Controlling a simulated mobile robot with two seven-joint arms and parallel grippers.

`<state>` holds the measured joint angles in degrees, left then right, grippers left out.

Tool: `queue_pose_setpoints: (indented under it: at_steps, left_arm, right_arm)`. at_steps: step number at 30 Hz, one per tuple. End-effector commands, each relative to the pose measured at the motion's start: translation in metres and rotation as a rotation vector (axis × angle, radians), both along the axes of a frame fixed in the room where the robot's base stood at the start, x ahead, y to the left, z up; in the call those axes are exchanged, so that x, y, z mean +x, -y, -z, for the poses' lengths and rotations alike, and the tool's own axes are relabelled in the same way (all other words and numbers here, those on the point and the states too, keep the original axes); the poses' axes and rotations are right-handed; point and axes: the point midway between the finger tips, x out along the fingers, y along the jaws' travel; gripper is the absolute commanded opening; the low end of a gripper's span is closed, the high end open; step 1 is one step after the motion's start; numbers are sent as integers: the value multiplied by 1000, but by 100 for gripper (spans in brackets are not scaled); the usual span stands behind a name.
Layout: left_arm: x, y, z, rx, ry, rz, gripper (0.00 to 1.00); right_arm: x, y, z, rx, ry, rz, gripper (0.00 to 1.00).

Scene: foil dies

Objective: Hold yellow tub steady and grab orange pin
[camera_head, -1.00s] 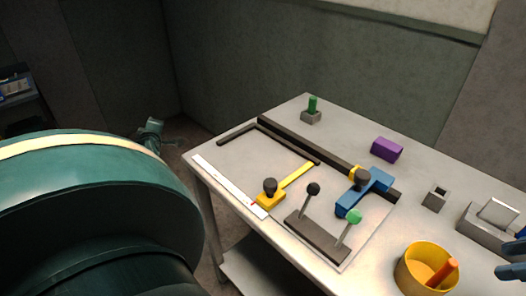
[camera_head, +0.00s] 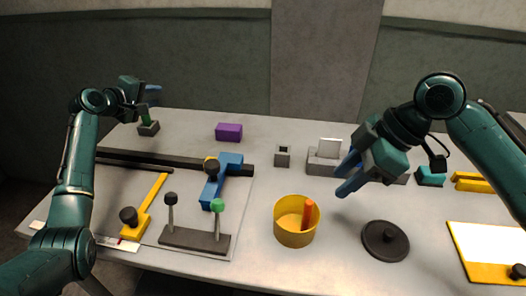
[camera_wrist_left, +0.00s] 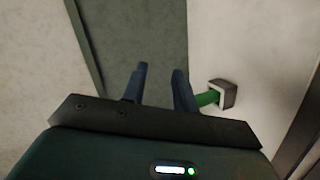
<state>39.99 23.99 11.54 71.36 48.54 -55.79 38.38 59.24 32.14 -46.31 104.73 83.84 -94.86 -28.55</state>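The yellow tub (camera_head: 288,237) stands on the table in the middle front of the head view. The orange pin (camera_head: 307,216) stands slightly tilted inside it, against the right side, its top above the rim; its lower end is hidden. My right gripper (camera_head: 345,176) is open and empty, above and to the right of the tub, apart from it. My left gripper (camera_head: 153,94) is at the far left back, above the green pin (camera_head: 147,117), far from the tub. The left wrist view shows its fingers (camera_wrist_left: 158,85) apart with nothing between them; the green pin (camera_wrist_left: 207,98) is just right of them.
A dark round lid with a knob (camera_head: 385,240) lies right of the tub. A lever stand (camera_head: 195,240) and blue clamp (camera_head: 222,180) stand left. A purple block (camera_head: 229,132), small grey socket (camera_head: 283,156) and grey block (camera_head: 323,162) are behind. Table around the tub is mostly clear.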

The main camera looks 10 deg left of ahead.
Motion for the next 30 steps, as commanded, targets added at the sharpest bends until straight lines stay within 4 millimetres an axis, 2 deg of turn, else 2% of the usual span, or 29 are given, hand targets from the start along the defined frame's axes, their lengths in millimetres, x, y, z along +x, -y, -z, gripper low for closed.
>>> queue_pose_setpoints:
  at_steps: [1, 5, 6, 8, 12, 14, 15, 18, 21, 23, 27, 30]
  left_arm:
    - [5, 29, -11, 20, -6, 73, 29]
    - [7, 105, -30, 82, -41, 271, 29]
    - [6, 129, -35, 106, -54, 334, 29]
    - [0, 163, -42, 148, -76, 429, 29]
    - [-24, 243, -53, 272, -135, 664, 29]
    - [-39, 275, -55, 342, -169, 770, 29]
    - [-52, 295, -55, 396, -195, 842, 29]
    - [-87, 339, -52, 546, -273, 1021, 29]
    - [-123, 365, -43, 705, -363, 1174, 29]
    - [-143, 374, -37, 797, -420, 1250, 29]
    - [-177, 379, -25, 979, -542, 1374, 29]
    - [-191, 378, -19, 1065, -606, 1425, 29]
  right_arm:
    - [0, 0, 0, 0, 0, 0, 36]
    - [0, 0, 0, 0, 0, 0, 36]
    - [0, 0, 0, 0, 0, 0, 36]
    - [0, 0, 0, 0, 0, 0, 36]
    - [0, 0, 0, 0, 0, 0, 36]
    - [0, 0, 0, 0, 0, 0, 36]
    - [0, 0, 0, 0, 0, 0, 36]
    - [0, 0, 0, 0, 0, 0, 36]
    - [0, 0, 0, 0, 0, 0, 36]
    - [0, 0, 0, 0, 0, 0, 36]
    - [0, 0, 0, 0, 0, 0, 36]
    - [0, 0, 0, 0, 0, 0, 36]
